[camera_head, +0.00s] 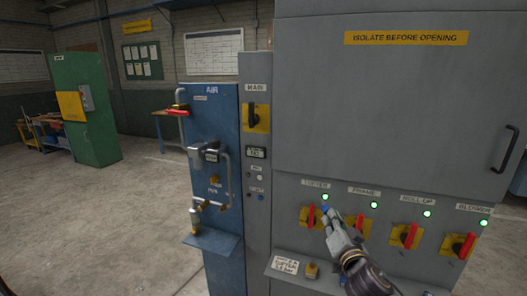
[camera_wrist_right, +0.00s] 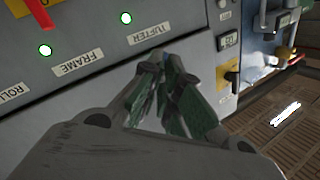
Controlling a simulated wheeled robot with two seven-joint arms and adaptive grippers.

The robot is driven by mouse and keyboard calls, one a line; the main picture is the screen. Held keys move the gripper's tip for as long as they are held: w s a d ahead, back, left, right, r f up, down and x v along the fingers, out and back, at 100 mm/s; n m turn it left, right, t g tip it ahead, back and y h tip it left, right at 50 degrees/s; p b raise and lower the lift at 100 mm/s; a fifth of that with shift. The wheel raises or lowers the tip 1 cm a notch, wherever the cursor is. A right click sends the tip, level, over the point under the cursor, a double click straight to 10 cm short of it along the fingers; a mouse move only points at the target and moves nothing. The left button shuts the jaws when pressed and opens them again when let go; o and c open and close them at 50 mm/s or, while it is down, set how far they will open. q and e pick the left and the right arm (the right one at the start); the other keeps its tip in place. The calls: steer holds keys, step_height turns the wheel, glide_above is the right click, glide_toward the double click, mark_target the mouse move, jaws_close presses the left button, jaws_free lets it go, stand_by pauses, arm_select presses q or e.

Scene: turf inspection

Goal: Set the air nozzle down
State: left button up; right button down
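What looks like the air nozzle (camera_head: 200,205), a grey metal piece with brass-coloured parts, is at the blue air panel (camera_head: 217,112), above a small blue shelf (camera_head: 212,242). I cannot tell how it is held there. My right gripper (camera_head: 329,212) is in front of the grey cabinet's lower switch row, by the TUFTER switch (camera_head: 309,217) and away from the air panel. In the right wrist view, its green-padded fingers (camera_wrist_right: 170,78) are close together at the tips, with nothing visible between them. My left gripper is not in view.
The grey cabinet (camera_head: 375,110) fills the right side, with red-handled switches and green lamps (camera_head: 374,205). A small ledge below carries a brass-coloured item (camera_head: 311,271). A green cabinet (camera_head: 87,115) stands at the left. The concrete floor (camera_head: 120,215) between is open.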

steer(key=s+f, duration=0.3)
steer(key=f, duration=0.5)
steer(key=s+d+f+h, duration=0.1)
steer(key=s+f, duration=0.3)
steer(key=f, duration=0.4)
steer(key=shift+s+f+m, duration=0.25)
steer(key=shift+f+m, duration=0.05)
steer(key=shift+a+r, duration=0.1)
stand_by(0.3)
steer(key=shift+a+r+n+y, duration=0.4)
steer(key=shift+a+r+y, duration=0.1)
steer(key=shift+a+y, duration=0.3)
steer(key=shift+s, duration=0.1)
